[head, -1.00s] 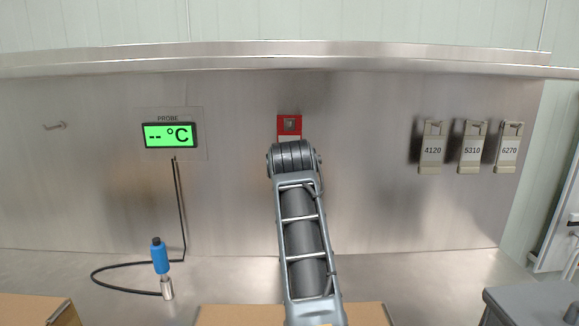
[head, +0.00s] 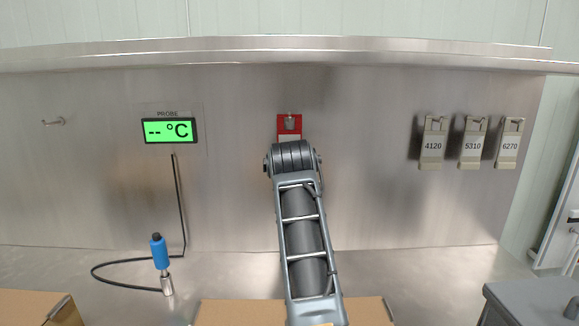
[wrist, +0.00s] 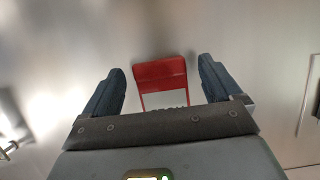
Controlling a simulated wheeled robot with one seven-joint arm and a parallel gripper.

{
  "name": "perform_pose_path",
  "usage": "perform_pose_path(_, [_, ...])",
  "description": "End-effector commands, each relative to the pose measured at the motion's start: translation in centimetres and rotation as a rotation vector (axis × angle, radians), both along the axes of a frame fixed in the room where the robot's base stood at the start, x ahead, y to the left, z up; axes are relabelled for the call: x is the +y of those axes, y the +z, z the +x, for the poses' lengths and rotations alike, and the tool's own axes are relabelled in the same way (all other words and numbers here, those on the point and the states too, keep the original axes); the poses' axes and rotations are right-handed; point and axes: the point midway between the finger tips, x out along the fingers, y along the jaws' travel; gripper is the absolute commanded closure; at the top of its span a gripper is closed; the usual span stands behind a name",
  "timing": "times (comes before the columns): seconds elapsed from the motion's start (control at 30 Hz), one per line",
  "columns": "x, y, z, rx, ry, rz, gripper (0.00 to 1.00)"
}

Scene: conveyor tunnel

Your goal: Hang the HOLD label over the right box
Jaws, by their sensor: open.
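The HOLD label is a red tag with a white lower part (head: 289,124) against the steel back wall, behind the top of my arm in the head view. In the wrist view the red tag (wrist: 161,74) lies straight ahead, between the fingers. Its lower white part and dark lettering are partly cut off by my gripper body. My gripper (wrist: 161,66) is open, one finger on each side of the tag, with gaps on both sides. My arm hides the gripper in the head view. A cardboard box (head: 220,314) is at bottom centre and another (head: 35,309) at bottom left.
An empty hook (head: 53,122) sticks out of the wall at left. A probe display (head: 169,131) and a blue-handled probe (head: 160,255) with a cable are left of my arm. Tags 4120 (head: 432,146), 5310 (head: 472,146) and 6270 (head: 508,146) hang at right. A grey unit (head: 530,300) stands bottom right.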

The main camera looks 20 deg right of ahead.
Motion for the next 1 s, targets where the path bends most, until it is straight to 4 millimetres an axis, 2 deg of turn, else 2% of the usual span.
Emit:
perform_pose_path(0.3, [0.1,0.3,-0.4,0.001,0.000,-0.001,0.08])
perform_pose_path(0.7, [1.9,2.3,-5.6,-0.001,0.001,-0.001,0.08])
perform_pose_path(1.0, [2.3,2.7,-7.0,0.000,0.000,0.000,0.08])
